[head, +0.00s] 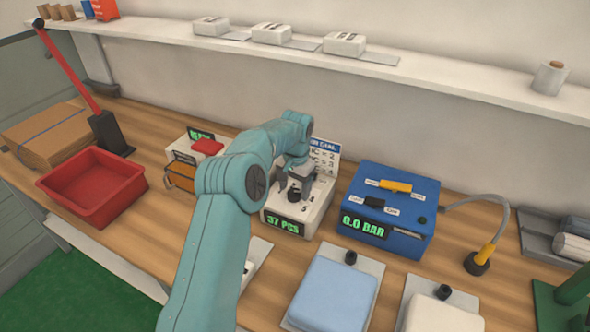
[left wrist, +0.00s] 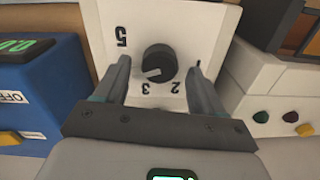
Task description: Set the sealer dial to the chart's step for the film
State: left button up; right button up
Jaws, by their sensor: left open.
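The white sealer (head: 314,215) stands mid-bench with a green "37 PCS" display. Its black dial (left wrist: 159,62) has a pale pointer mark toward the lower left, near the printed 3; 2 and 5 also show around it. In the head view the dial (head: 294,195) sits under my left gripper (head: 295,182). My left gripper (left wrist: 159,70) is open, its fingers on either side of the dial; I cannot tell if they touch it. A chart (head: 327,158) behind the sealer lists steps 2, 3 and 4, its left part hidden by my arm. My right gripper is out of view.
A blue box (head: 400,190) reading "0.0 BAR" stands right of the sealer. A white unit with a red top (head: 207,147) is at its left. A red tray (head: 92,185) lies farther left. Blue (head: 333,290) and white (head: 440,316) pads are in front.

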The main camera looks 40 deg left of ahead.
pick_arm(q)
notch_tip(320, 180, up, 9)
notch_tip(320, 180, up, 7)
jog(key=p, duration=0.2)
send_over(296, 191)
jog(key=shift+s+f, duration=0.15)
dwell(0.3)
